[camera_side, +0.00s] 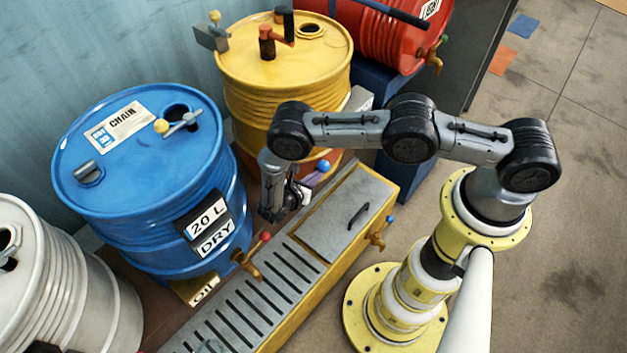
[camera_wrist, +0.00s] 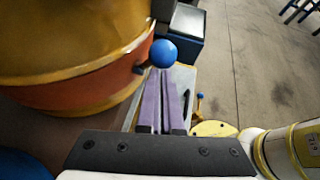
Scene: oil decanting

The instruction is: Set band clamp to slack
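An orange band (camera_wrist: 85,95) runs around the lower part of the yellow drum (camera_wrist: 60,40); I take it for the band clamp, but no label shows. A short dark stem with a blue ball (camera_wrist: 164,53) sticks out from it. In the side view the blue ball (camera_side: 323,166) is just right of my gripper, and the orange band (camera_side: 332,156) is mostly hidden by my arm. My gripper (camera_wrist: 168,80) has purple fingers side by side with only a thin gap, their tips at the ball. I cannot tell whether they touch it. In the side view my gripper (camera_side: 312,179) is partly hidden.
A blue drum (camera_side: 140,160) stands left of my gripper, with a red-knobbed brass tap (camera_side: 250,258). A yellow-edged drain tray (camera_side: 240,318) lies in front, with another brass tap (camera_side: 380,232) at its right. A red drum (camera_side: 385,40) lies behind. Open floor is at right.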

